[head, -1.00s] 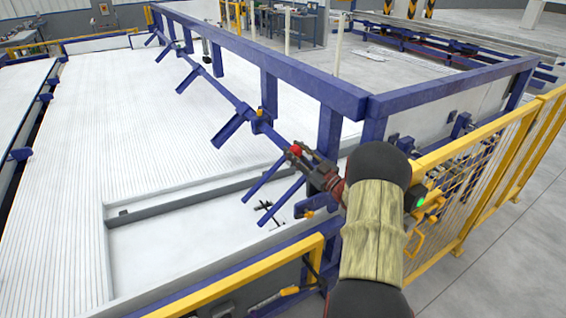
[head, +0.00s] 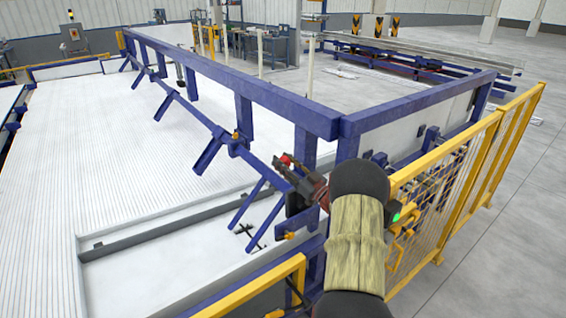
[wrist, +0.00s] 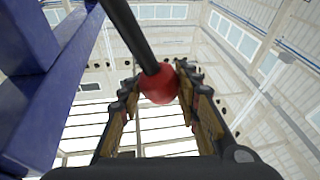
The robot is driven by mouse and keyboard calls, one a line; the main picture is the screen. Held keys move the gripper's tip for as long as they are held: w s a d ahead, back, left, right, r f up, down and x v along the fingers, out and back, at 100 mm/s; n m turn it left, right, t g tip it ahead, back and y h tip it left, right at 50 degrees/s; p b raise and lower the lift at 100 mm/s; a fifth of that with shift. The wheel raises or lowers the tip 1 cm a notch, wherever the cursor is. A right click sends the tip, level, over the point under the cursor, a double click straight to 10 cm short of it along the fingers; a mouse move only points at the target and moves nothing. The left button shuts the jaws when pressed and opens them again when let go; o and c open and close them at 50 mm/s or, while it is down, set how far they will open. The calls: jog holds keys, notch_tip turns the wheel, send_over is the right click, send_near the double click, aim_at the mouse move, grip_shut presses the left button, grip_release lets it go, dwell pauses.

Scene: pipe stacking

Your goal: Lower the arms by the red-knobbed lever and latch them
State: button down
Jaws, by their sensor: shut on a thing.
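The red knob (head: 286,160) of the lever sits at my gripper (head: 290,172) in the head view, near the blue corner post. In the wrist view the red knob (wrist: 159,84) is between the two fingers of my gripper (wrist: 158,92), which is shut on it. The dark lever rod (wrist: 134,32) runs from the knob to the top of the wrist view. The blue arms (head: 208,157) hang angled down from a long blue shaft (head: 190,111) along the frame. The latch cannot be made out for certain.
A blue frame beam (head: 240,85) runs along the back of the white ribbed bed (head: 100,160). A yellow mesh fence (head: 440,170) stands at the right, and a yellow rail (head: 245,290) at the front. A blue post (wrist: 55,90) is close at left in the wrist view.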

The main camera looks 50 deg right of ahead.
jog(key=c, duration=1.3)
grip_release()
jog(key=shift+s+d, duration=0.15)
jog(key=shift+d, duration=0.1)
jog(key=shift+r, duration=0.1)
notch_tip(320, 180, up, 10)
jog(key=shift+f, duration=0.1)
jog(key=shift+c, duration=0.5)
